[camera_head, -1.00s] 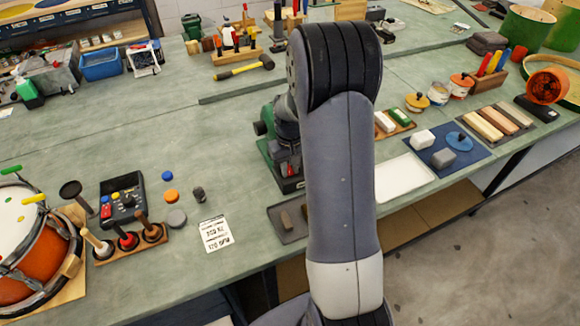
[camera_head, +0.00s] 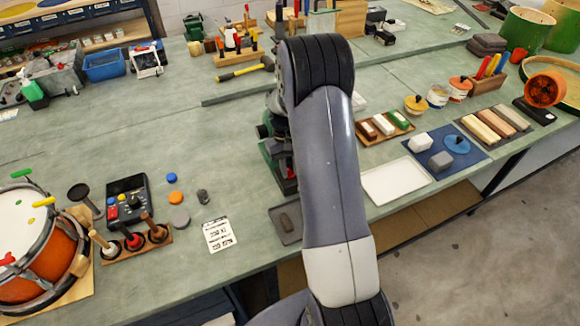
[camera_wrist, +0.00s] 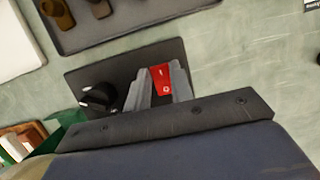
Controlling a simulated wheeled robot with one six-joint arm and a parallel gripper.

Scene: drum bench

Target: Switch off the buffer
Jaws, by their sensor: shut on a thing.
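The buffer (camera_head: 268,152), a green and dark machine, stands at the middle of the bench, largely hidden behind my arm in the head view. In the wrist view a dark control plate (camera_wrist: 128,64) carries a round black knob (camera_wrist: 96,98) and a red switch piece (camera_wrist: 162,78) with a white mark. My gripper (camera_wrist: 165,84) has its grey fingers at the red switch piece, one on each side, and is shut on it. The lower part of the red piece is hidden between the fingers. My gripper is hidden behind my arm in the head view.
A dark tray (camera_head: 286,236) with a brown block lies in front of the buffer. A white tray (camera_head: 395,184) lies to its right. Left are a printed card (camera_head: 219,235), coloured discs, a black control box (camera_head: 127,200) and a drum (camera_head: 35,250). A yellow-handled hammer lies behind.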

